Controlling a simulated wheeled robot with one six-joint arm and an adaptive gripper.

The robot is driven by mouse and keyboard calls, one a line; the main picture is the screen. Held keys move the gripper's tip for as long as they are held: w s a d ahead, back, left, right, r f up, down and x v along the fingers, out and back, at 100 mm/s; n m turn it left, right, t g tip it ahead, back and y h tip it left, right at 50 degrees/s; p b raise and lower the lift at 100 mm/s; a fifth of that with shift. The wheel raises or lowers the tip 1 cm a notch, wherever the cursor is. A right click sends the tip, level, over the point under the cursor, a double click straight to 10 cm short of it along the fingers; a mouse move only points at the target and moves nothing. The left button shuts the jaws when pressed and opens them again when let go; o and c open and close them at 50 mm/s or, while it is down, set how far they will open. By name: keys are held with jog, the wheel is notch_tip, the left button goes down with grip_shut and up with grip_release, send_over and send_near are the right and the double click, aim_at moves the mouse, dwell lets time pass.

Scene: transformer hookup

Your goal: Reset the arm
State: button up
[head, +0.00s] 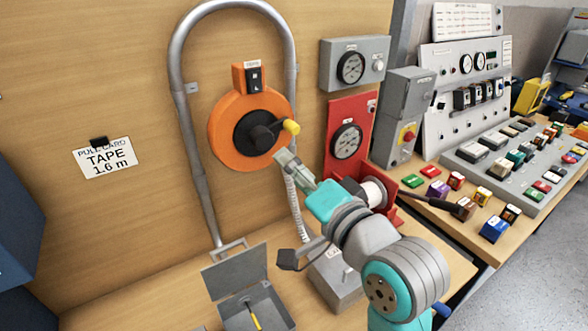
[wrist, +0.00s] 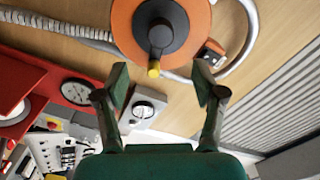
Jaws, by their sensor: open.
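My gripper (head: 287,160) is at the end of my arm, near the lower right of the orange reel in the head view. In the wrist view my gripper (wrist: 162,82) shows two fingers spread apart with nothing between them. The orange reel (head: 222,128) is on the wooden wall and has a black hub and a crank with a yellow knob (head: 291,127). In the wrist view the reel (wrist: 124,22) and the yellow knob (wrist: 154,70) lie beyond the fingertips. The gripper appears apart from the knob.
A grey pipe (head: 181,100) arches around the reel. A red gauge panel (head: 348,108) and a grey gauge box (head: 330,65) stand to the right. An open grey box (head: 232,275) sits on the bench below. A console (head: 530,190) and several colored blocks fill the right side.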

jog(key=s+d+f+h, duration=0.2)
jog(key=s+d+f, duration=0.2)
jog(key=f, duration=0.5)
jog(key=s+d+f+h, duration=0.2)
jog(key=s+d+f, duration=0.3)
jog(key=f, duration=0.4)
jog(key=s+d+f+h, duration=0.3)
jog(key=s+d+f, duration=0.1)
jog(key=f, duration=0.5)
jog(key=s+d+f+n+h, duration=0.1)
jog(key=s+d+f, duration=0.1)
jog(key=s, duration=0.7)
jog(key=s+d+f+n+h, duration=0.1)
jog(key=s+d+n, duration=0.1)
jog(key=s, duration=0.7)
jog(key=s+d+f+n+h, duration=0.1)
jog(key=s+d+f+n, duration=0.1)
jog(key=s, duration=0.7)
jog(key=shift+d+f, duration=0.35)
jog(key=shift+d, duration=0.15)
